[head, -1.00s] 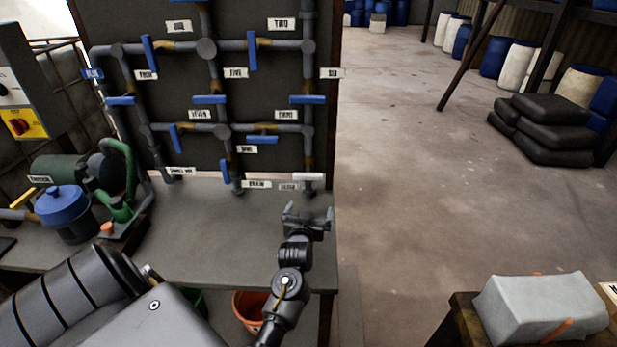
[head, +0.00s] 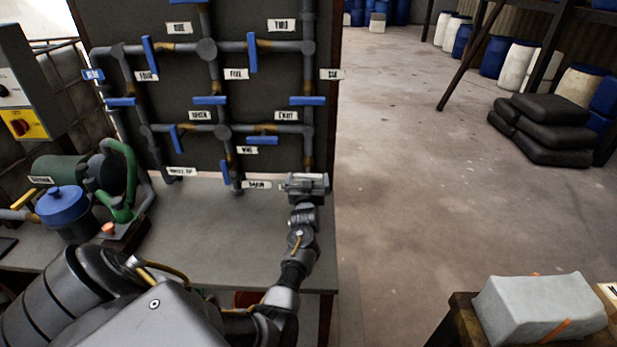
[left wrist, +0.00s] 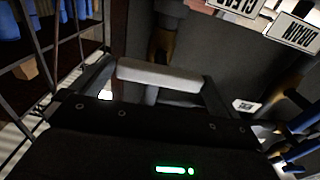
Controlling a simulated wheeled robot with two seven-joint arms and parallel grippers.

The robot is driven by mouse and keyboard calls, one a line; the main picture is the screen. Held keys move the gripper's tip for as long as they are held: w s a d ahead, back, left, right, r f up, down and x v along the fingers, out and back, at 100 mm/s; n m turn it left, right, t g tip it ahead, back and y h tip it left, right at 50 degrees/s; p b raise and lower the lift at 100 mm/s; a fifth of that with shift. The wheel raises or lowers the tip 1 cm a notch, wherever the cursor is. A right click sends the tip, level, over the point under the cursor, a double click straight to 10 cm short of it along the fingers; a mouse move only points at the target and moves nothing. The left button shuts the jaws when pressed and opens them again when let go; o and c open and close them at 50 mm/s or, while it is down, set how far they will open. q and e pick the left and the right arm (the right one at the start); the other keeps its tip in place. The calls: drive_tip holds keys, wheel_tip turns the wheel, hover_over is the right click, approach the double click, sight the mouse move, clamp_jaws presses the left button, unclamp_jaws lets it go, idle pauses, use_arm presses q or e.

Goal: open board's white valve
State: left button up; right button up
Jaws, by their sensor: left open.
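The board (head: 270,80) carries grey pipes with several blue lever handles. The white valve's handle (left wrist: 170,75) shows in the left wrist view as a white bar lying across the gap between my left gripper's (left wrist: 158,92) two fingers. The fingers are open, one near each end of the bar; I cannot tell if they touch it. In the head view my left gripper (head: 307,184) is at the board's lower right and mostly hides the white valve. My right gripper is not in view.
Blue levers (head: 262,140) sit above and left of the gripper. The bench (head: 215,225) below is bare in the middle. A green pump (head: 120,180) and a blue-lidded pot (head: 62,208) stand at left. A wrapped grey block (head: 540,308) lies at lower right.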

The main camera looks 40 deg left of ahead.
use_arm(q)
drive_tip(key=shift+x, duration=0.8)
drive_tip(key=shift+c, duration=0.3)
